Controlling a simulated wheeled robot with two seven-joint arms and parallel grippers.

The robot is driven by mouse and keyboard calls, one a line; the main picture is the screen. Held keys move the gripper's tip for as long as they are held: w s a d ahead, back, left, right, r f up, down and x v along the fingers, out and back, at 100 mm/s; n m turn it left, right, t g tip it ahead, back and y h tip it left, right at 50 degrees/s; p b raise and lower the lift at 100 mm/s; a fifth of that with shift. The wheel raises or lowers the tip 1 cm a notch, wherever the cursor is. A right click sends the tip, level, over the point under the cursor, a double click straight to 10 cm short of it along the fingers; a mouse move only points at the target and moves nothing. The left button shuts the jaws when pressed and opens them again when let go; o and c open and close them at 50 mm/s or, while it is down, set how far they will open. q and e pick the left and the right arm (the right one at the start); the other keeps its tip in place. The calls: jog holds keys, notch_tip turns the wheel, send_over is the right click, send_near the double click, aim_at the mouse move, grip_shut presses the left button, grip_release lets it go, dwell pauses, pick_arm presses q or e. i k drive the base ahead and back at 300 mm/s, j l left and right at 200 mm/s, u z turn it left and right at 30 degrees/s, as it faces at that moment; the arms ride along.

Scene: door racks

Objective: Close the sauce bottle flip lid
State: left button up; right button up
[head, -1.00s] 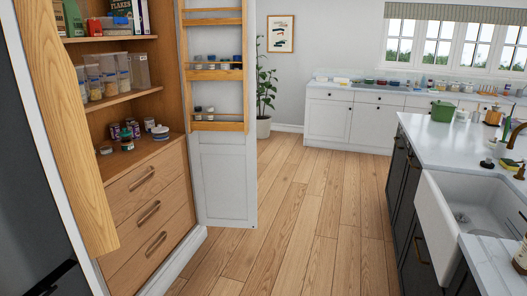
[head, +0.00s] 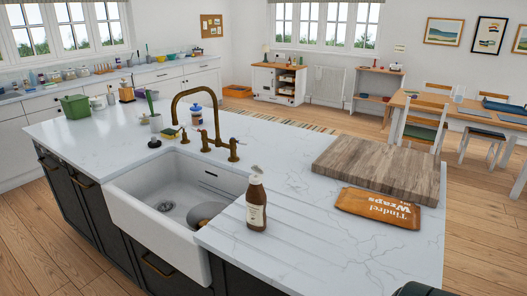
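The sauce bottle (head: 256,204) stands upright on the white marble island top, right of the sink. It is brown with a pale label. Its light cap (head: 256,172) is at the top, and a piece of it appears to stick up at the left, like a raised lid, though it is small in the picture. Neither of my grippers can be made out. A dark rounded shape at the bottom edge, right of centre, cannot be identified.
The white sink (head: 165,250) with a brass tap (head: 205,125) lies left of the bottle. A thick wooden board (head: 375,168) and an orange Tindrel Wraps packet (head: 378,207) lie to its right. The marble island top (head: 320,245) is clear around the bottle. A dining table stands at far right.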

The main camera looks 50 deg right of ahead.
aim_at(257, 169)
jog(key=i+l+z, duration=0.1)
jog(key=z, duration=0.35)
jog(key=i+z, duration=0.5)
jog(key=z, duration=0.35)
jog(key=i+z, duration=0.2)
jog(key=z, duration=0.55)
